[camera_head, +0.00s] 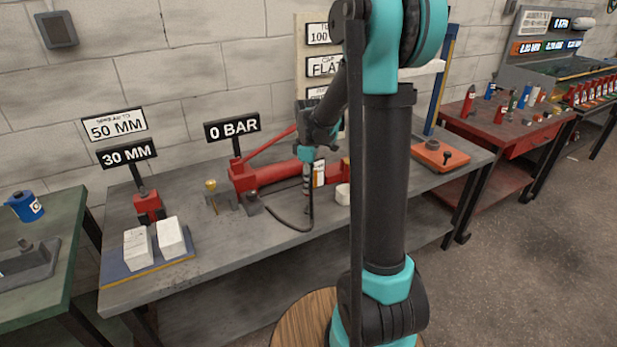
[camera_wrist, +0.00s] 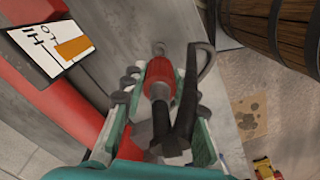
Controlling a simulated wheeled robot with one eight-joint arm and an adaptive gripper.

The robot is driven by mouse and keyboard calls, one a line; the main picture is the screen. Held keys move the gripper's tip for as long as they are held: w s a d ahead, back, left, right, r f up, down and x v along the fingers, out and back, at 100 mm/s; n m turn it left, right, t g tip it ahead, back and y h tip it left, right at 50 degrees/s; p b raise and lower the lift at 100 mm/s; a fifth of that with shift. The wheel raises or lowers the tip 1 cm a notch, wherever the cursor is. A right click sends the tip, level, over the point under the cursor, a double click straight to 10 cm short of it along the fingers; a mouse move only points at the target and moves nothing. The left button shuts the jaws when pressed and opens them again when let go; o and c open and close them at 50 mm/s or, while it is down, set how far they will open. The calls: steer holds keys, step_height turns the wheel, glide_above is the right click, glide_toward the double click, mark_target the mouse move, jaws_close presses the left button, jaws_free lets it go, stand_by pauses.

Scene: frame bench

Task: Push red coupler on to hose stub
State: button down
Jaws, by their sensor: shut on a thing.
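My gripper (camera_wrist: 158,88) is shut on the red coupler (camera_wrist: 159,72), which lies between its fingers in the wrist view. A small grey metal end (camera_wrist: 159,49) shows just beyond the coupler; I cannot tell whether it is the hose stub or part of the coupler. A black hose (camera_wrist: 205,65) bends beside the right finger. In the head view the black hose (camera_head: 283,222) curves over the bench from a dark block (camera_head: 252,203) up to below my gripper (camera_head: 308,160). The coupler is hard to make out there, and whether it sits on a stub cannot be told.
The red pump (camera_head: 265,177) lies on the grey bench (camera_head: 225,255), behind the hose, with a 0 BAR sign (camera_head: 232,126). White blocks (camera_head: 172,235) stand left, and a white cylinder (camera_head: 343,194) stands right of my gripper. The bench front is mostly clear.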

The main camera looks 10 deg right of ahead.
mark_target(309, 196)
steer(key=shift+f, duration=1.2)
steer(key=shift+f, duration=2)
stand_by(0.4)
steer(key=c, duration=1.1)
jaws_free()
step_height(309, 196, up, 12)
steer(key=shift+s, duration=0.1)
steer(key=s+d+f+m+t, duration=0.1)
steer(key=s+f+m, duration=0.1)
steer(key=s+m, duration=0.2)
steer(key=s+d+f+m+t, duration=0.1)
steer(key=s+f+m, duration=0.2)
steer(key=s, duration=0.7)
steer(key=s+d+f+m+t, duration=0.2)
steer(key=s+f+m, duration=0.1)
steer(key=s+m, duration=0.3)
steer(key=shift+s, duration=0.9)
